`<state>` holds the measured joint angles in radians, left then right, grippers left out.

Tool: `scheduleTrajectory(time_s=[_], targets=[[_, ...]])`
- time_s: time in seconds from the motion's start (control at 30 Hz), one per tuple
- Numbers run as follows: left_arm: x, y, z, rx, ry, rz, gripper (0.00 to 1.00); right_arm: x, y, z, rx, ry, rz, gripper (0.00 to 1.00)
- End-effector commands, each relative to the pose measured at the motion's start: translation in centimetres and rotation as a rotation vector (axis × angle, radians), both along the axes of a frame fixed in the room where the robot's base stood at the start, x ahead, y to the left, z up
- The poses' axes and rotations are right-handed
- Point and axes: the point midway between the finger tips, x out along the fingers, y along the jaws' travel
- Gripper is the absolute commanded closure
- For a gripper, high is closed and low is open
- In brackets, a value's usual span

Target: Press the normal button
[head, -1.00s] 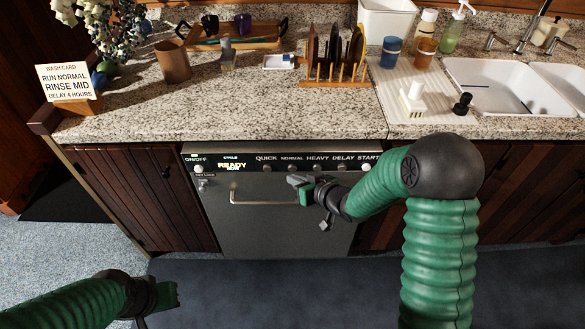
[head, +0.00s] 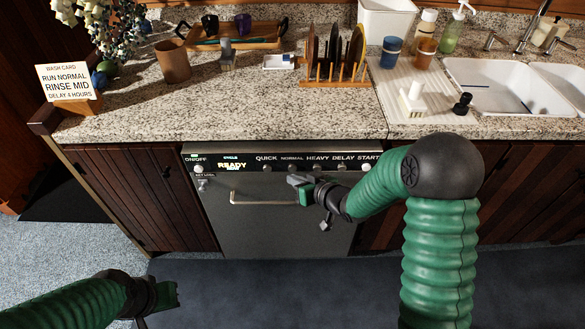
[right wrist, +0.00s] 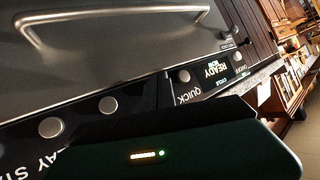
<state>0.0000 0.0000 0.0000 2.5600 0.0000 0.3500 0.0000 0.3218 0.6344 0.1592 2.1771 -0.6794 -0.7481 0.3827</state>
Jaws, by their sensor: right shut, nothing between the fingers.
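The dishwasher (head: 270,225) is under the counter, its door closed. Its top panel carries the labels QUICK, NORMAL (head: 291,157), HEAVY, DELAY and START. The button below NORMAL is hidden by my gripper, so I cannot tell whether the tip touches it. My right gripper (head: 292,181) is shut and empty, its tip at the panel just below that label. In the right wrist view, the dark fingertips (right wrist: 163,84) sit between the QUICK button (right wrist: 184,76) and another round button (right wrist: 108,104). My left gripper (head: 174,295) is low at the left, away from the panel; its jaw state is unclear.
The display (head: 232,165) reads READY. A door handle (head: 262,198) sticks out below the panel. A card (head: 67,81) on the counter reads RUN NORMAL, RINSE MID, DELAY 4 HOURS. A dish rack (head: 333,75) and the sink (head: 490,88) are further back.

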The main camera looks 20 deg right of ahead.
Motion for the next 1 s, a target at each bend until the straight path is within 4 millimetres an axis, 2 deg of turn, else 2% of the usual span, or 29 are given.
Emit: scheduleTrajectory(time_s=[0.23,1.0], targets=[[0.0,0.0,0.7,0.0,0.0,0.0,1.0,0.7,-0.2,0.3,0.0,0.001,0.0,1.0],[0.0,0.0,0.9,0.0,0.0,0.0,1.0,1.3,-0.4,0.2,0.0,0.0,0.0,1.0]])
